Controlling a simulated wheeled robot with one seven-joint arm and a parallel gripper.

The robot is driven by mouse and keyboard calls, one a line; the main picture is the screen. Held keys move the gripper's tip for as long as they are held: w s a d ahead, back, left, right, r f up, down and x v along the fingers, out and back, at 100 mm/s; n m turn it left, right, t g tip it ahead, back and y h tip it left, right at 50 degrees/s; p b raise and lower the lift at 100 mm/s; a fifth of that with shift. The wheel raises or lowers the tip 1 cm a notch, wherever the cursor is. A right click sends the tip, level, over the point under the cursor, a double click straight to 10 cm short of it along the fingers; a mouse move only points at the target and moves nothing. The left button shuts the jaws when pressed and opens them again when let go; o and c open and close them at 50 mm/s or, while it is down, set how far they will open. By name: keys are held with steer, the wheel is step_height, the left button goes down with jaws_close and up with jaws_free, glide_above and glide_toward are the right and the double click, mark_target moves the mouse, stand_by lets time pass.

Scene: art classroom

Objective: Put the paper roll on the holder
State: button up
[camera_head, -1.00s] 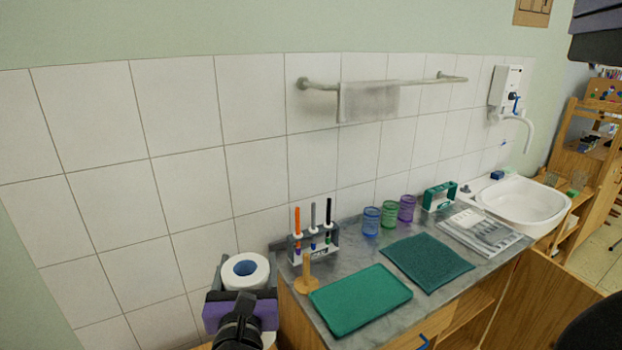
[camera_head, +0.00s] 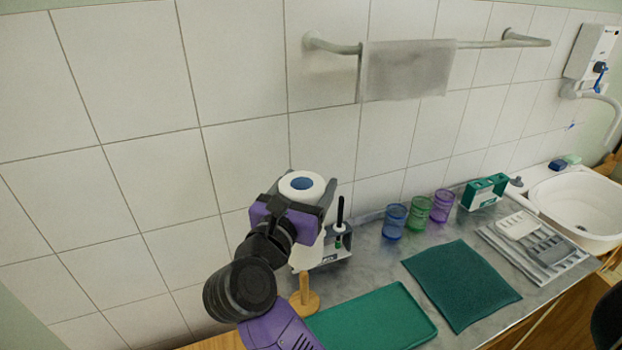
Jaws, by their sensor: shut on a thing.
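The white paper roll (camera_head: 302,184) with a blue core is upright in my gripper (camera_head: 312,208). My gripper is shut around its side, with its dark fingers on either side of the roll. The wooden holder (camera_head: 305,294), a round base with an upright peg, stands on the grey counter's front left part. In the picture the roll is above and just behind the holder, apart from the peg. The roll's lower part is partly hidden by my gripper.
A rack (camera_head: 332,250) with a black-handled tool stands behind the holder, partly hidden by the roll. A green tray (camera_head: 372,322) lies right of the holder. A dark green mat (camera_head: 461,284) and coloured cups (camera_head: 394,221) are farther right. A towel rail (camera_head: 480,44) is above on the tiled wall.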

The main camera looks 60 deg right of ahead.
steer(key=shift+f+b, duration=1.3)
steer(key=shift+f, duration=0.85)
steer(key=shift+a+f+b, duration=0.1)
steer(key=shift+f+b, duration=0.1)
steer(key=shift+b, duration=0.35)
steer(key=shift+f, duration=0.2)
steer(key=shift+f+b, duration=3.3)
steer(key=shift+f, duration=0.2)
steer(key=shift+f+b, duration=2.6)
steer(key=shift+f, duration=0.2)
steer(key=o, duration=2.1)
steer(key=shift+c, duration=0.2)
